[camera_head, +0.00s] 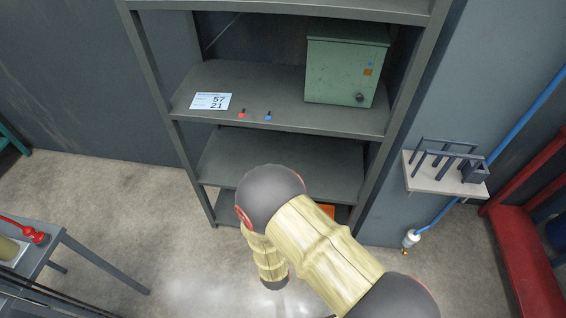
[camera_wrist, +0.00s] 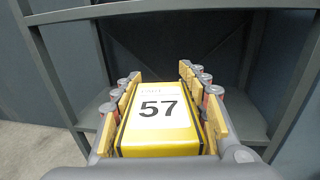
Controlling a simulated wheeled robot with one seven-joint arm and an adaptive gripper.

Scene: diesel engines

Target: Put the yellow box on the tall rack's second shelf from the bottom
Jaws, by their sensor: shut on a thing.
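The yellow box (camera_wrist: 160,140) with a white label reading 57 is held between the yellow-padded fingers of my gripper (camera_wrist: 163,108) in the wrist view. The tall grey rack (camera_head: 148,75) stands ahead in the head view, and its posts and a shelf show beyond the box in the wrist view (camera_wrist: 247,122). The lowest shelf (camera_head: 226,208) is partly hidden by my arm. The shelf above it (camera_head: 230,160) looks bare where it shows. My arm hides the gripper and the box in the head view.
A higher shelf (camera_head: 270,82) holds a green metal box (camera_head: 345,72) and a white card (camera_head: 211,101) reading 57 and 21. Something orange (camera_head: 327,211) sits low in the rack. A wall bracket shelf (camera_head: 430,182) is at right, a table (camera_head: 55,245) at lower left.

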